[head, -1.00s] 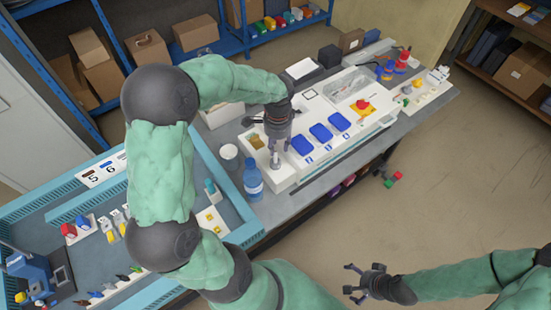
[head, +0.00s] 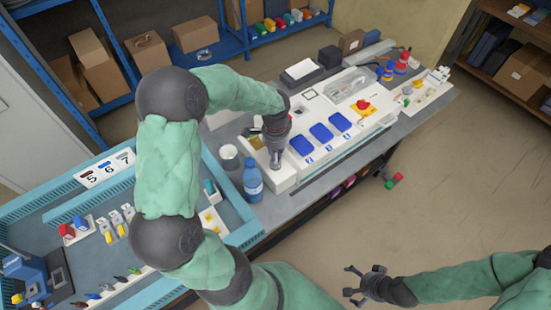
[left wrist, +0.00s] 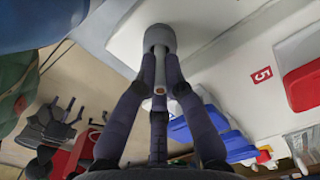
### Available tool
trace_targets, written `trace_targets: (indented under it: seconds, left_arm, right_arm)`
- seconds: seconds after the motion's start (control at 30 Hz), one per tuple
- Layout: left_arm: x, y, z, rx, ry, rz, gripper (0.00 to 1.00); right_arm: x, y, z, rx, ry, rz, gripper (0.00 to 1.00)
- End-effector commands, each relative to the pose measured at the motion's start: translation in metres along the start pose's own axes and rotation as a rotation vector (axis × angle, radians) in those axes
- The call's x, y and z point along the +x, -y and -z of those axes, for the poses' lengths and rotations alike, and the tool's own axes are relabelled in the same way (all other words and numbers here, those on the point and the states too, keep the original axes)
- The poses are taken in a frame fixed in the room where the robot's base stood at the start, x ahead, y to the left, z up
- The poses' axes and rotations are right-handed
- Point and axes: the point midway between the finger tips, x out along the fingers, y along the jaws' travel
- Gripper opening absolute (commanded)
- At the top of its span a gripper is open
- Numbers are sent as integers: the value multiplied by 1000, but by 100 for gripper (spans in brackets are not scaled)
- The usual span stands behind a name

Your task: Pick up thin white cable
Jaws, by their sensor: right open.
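I cannot make out a thin white cable in either view. My left gripper (head: 276,154) is over the near left end of the long white box (head: 283,180). In the left wrist view its fingers (left wrist: 158,75) close around a grey cylinder (left wrist: 157,37). The cylinder's end is at the white surface; I cannot tell whether it touches. My right gripper (head: 360,285) is open and empty over bare floor at the lower right, and it also shows in the left wrist view (left wrist: 55,125).
A blue bottle (head: 252,178) and a white cup (head: 229,157) stand close left of the white box. Blue lids (head: 322,133) line its top. A blue-rimmed workbench (head: 90,225) holds small parts at left. Shelves with cardboard boxes (head: 195,32) stand behind.

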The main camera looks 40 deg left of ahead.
Motion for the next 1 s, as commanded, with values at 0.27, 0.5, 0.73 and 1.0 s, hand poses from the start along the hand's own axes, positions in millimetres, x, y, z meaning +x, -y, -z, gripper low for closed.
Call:
trace_targets:
  seconds: [0.27,0.5,0.73,1.0]
  left_arm:
    - [0,0,0,0,0,0,0]
    - [-9,0,0,0,-1,2,0]
    - [-38,-4,2,2,-1,1,0]
    - [-90,-42,22,6,-4,3,0]
  right_arm:
    - [0,0,0,0,0,0,100]
    - [-2,1,0,0,0,0,100]
    - [-7,2,0,0,0,0,100]
    - [-16,6,-1,0,0,0,100]
